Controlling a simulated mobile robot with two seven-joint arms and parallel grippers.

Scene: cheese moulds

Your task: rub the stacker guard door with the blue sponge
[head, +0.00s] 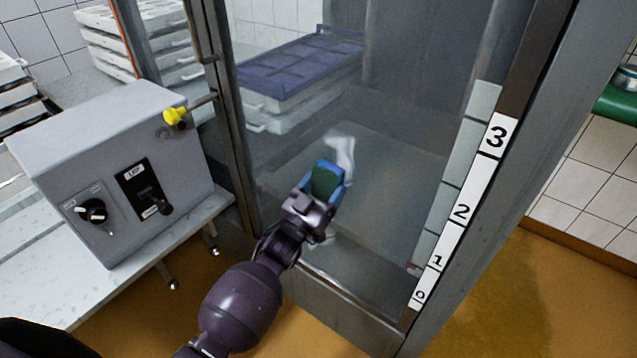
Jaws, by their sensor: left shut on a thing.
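The stacker guard door (400,150) is a large clear panel in a grey metal frame, in the middle of the head view. My left gripper (318,195) is shut on the blue sponge (322,167), which shows blue edges and a dark green face. The sponge is at the lower middle of the panel; I cannot tell whether it touches it. A whitish smear (343,150) shows on the panel just above the sponge, and a fainter pale patch shows below the gripper. My right gripper is not in view.
A grey control box (110,170) with a knob, a lever switch and a yellow-knobbed part stands on a bench at left. Stacked white trays (130,35) stand behind it. A blue mould block (300,70) shows behind the panel. A numbered strip (460,208) runs along the right frame.

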